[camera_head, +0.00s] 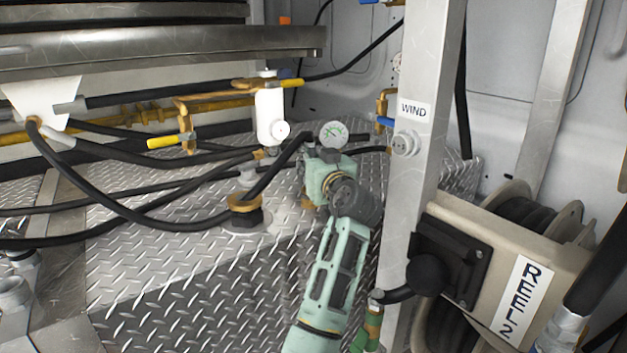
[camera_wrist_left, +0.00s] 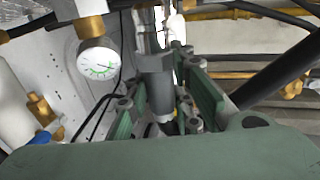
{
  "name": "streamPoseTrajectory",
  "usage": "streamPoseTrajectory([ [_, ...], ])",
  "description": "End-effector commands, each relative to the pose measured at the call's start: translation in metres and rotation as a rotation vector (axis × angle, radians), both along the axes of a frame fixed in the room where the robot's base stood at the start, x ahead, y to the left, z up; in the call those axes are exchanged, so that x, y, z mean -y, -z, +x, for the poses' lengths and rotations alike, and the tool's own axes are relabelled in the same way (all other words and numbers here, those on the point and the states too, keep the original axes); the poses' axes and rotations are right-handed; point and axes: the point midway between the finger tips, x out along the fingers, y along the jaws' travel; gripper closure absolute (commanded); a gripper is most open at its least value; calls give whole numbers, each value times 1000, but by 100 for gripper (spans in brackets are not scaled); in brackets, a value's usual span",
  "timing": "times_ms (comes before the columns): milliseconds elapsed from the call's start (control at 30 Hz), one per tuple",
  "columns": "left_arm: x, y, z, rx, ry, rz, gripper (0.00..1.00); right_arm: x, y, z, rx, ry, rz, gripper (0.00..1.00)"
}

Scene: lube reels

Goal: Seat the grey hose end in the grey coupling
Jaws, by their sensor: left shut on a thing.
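My left gripper (camera_head: 312,160) is beside the pressure gauge, at the end of my pale green arm. In the left wrist view, my left gripper (camera_wrist_left: 166,85) is shut, its green fingers on both sides of a grey cylindrical hose end (camera_wrist_left: 158,92). A silver fitting (camera_wrist_left: 146,28), which may be the grey coupling, is in line just above the hose end. I cannot tell whether they are joined or only close. In the head view, the gripper and gauge hide this spot. My right gripper is not in view.
The pressure gauge (camera_head: 333,134) is close to the gripper. Black hoses (camera_head: 150,215) cross the left side above tread plate (camera_head: 140,270). A metal post (camera_head: 425,90) marked WIND and the REEL 2 unit (camera_head: 560,255) stand at right. A yellow-handled valve (camera_head: 165,141) sits at left.

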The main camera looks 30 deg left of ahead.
Motion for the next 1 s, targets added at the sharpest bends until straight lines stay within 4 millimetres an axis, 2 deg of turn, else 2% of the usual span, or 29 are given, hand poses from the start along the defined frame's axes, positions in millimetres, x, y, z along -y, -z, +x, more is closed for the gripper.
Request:
streamPoseTrajectory([
  [167, 0, 14, 0, 0, 1, 2, 100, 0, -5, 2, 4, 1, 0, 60],
  [333, 0, 38, 0, 1, 1, 1, 100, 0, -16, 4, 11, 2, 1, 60],
  [800, 0, 42, 0, 3, 2, 0, 100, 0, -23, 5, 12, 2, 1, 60],
  [833, 0, 43, 0, 1, 2, -1, 78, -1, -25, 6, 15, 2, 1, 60],
  [1000, 0, 43, 0, 1, 2, -1, 63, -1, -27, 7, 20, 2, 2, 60],
])
